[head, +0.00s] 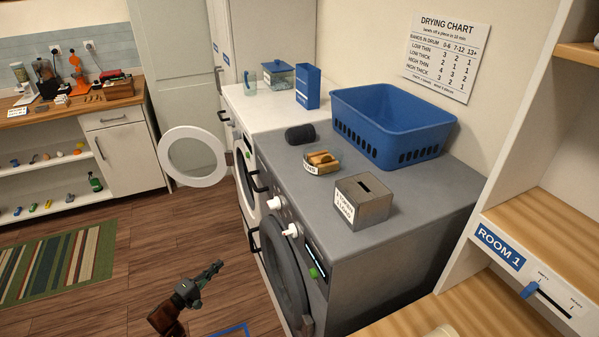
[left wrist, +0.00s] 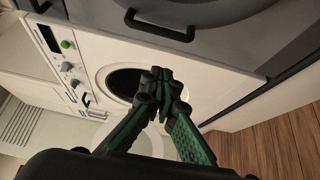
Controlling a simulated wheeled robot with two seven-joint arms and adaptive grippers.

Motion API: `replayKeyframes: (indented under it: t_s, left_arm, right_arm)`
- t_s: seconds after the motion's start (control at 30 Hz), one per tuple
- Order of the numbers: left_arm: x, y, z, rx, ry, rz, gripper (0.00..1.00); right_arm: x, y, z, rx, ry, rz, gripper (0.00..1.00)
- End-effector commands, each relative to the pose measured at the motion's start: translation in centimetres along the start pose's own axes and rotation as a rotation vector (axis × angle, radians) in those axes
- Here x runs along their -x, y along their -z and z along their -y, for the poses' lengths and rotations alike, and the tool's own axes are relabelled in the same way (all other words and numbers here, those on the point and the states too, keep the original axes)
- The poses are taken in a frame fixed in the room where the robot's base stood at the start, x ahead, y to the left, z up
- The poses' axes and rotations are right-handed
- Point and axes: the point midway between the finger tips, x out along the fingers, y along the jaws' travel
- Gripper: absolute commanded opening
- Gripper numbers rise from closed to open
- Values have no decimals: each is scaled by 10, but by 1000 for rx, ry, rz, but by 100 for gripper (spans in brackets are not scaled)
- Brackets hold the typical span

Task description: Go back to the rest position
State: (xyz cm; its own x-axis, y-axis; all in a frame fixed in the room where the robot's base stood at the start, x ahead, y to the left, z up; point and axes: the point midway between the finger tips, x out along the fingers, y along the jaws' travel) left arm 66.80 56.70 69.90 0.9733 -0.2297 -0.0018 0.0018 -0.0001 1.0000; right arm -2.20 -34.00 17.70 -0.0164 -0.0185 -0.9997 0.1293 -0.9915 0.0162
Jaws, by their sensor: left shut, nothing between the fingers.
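My left gripper (head: 214,270) is low over the wooden floor in the head view, left of the grey dryer (head: 420,205) and apart from it. In the left wrist view its green and black fingers (left wrist: 158,78) meet at the tips with nothing between them. Behind them in that view is the front of a white washer (left wrist: 75,40) with a dark round opening. My right gripper is not in view.
The white washer's round door (head: 193,157) stands open into the room. A blue basket (head: 393,115), a metal box (head: 363,200) and a small tray sit on the dryer. Shelves marked ROOM 1 (head: 501,250) stand at right. The floor (head: 150,240) around the striped rug (head: 60,260) is clear.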

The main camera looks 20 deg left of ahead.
Motion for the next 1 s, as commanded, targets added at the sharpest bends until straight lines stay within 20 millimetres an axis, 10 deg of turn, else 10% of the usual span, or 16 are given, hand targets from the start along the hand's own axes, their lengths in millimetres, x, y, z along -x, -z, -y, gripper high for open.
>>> replayKeyframes:
  t_s: [0.17,0.37,0.7,1.0]
  left_arm:
    - [7,0,14,-23,24,-16,0]
    - [54,-10,104,-217,210,-97,0]
    - [205,-77,290,-654,702,-26,0]
    - [365,-180,399,-944,1065,313,0]
  right_arm:
    - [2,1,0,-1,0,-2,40]
    - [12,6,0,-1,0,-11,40]
    - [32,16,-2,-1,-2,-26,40]
    - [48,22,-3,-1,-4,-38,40]
